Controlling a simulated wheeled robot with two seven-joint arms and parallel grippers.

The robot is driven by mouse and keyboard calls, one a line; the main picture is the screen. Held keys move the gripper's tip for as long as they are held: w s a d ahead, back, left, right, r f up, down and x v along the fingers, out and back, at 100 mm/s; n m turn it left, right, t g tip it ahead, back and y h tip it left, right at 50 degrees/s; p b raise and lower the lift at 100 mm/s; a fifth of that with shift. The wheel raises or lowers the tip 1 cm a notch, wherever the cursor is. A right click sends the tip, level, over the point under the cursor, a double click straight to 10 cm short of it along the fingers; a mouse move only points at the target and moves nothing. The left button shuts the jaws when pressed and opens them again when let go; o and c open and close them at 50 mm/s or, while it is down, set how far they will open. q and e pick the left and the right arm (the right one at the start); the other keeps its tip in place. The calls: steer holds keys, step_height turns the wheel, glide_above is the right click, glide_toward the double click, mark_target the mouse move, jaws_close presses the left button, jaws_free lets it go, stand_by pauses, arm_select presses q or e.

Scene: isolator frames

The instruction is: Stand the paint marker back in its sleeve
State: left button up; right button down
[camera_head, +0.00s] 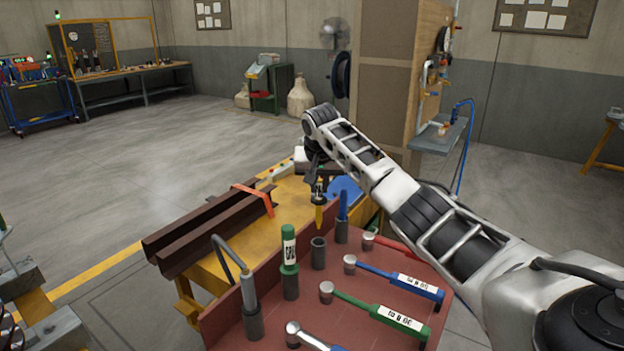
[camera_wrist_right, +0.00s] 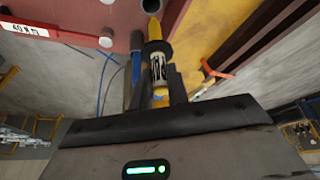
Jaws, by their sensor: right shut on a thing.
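My right gripper (camera_head: 319,186) is shut on the yellow paint marker (camera_head: 319,216), which hangs roughly upright with its yellow end down. Below it stands an empty-looking dark grey sleeve (camera_head: 318,254) on the red board; the marker appears above the sleeve's mouth and outside it. In the right wrist view the marker (camera_wrist_right: 155,62), with a black-and-white label, sits between the fingers (camera_wrist_right: 158,88). My left gripper is not in view.
A green marker (camera_head: 289,246) and a blue item (camera_head: 342,205) stand in neighbouring sleeves. A grey hooked tool (camera_head: 247,290) stands at left. Blue (camera_head: 400,278) and green-handled hammers (camera_head: 380,312) lie on the red board (camera_head: 222,325). Brown steel beams (camera_head: 205,235) lie on the yellow bench.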

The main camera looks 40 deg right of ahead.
steer(key=shift+s+f, duration=0.15)
steer(key=shift+f, duration=0.85)
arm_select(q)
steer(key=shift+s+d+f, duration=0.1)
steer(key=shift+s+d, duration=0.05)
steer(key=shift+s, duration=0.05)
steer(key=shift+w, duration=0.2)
arm_select(e)
steer(key=shift+a, duration=0.1)
steer(key=shift+f, duration=0.1)
steer(key=b, duration=0.1)
glide_above(319, 227)
steer(key=shift+f, duration=2.75)
arm_select(q)
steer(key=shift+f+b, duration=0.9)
steer(key=shift+b, duration=0.05)
arm_select(e)
steer(key=shift+f, duration=2.4)
steer(key=c, duration=1.3)
jaws_free()
